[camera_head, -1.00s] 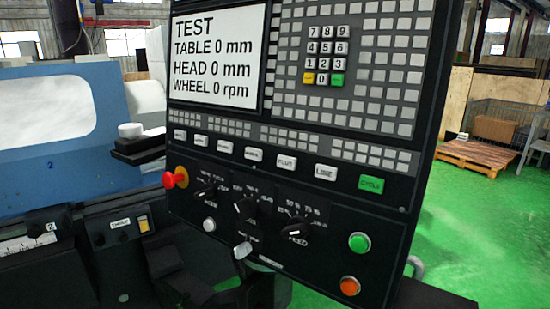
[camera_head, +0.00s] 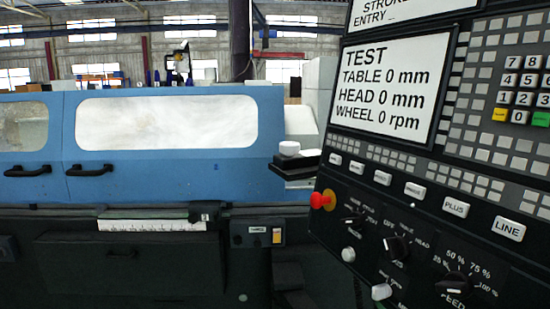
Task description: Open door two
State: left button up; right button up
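The blue grinder front has two blue sliding-type panels with windows. The right panel (camera_head: 190,168) has a wide pale window and a black bar handle (camera_head: 90,170) at its lower left. A small "2" showed below this window in the earlier view, so I take it as door two. The left panel (camera_head: 55,150) is cut off by the picture's left edge and has its own black handle (camera_head: 27,171). The two panels meet at a vertical seam, and both look closed. Neither of my grippers is in view.
The black control panel (camera_head: 395,170) stands close at the right, with a screen, keys, knobs and a red emergency button (camera_head: 323,199). A black bracket with a white round piece (camera_head: 289,148) juts out beside the right panel. Dark machine base (camera_head: 120,255) runs below the doors.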

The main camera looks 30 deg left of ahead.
aim_at(112, 139)
jog(key=u, duration=1.85)
jog(key=i+j, duration=0.15)
jog(key=i, duration=0.15)
jog(key=i+j, duration=0.15)
jog(key=i+z, duration=0.05)
jog(key=i, duration=0.05)
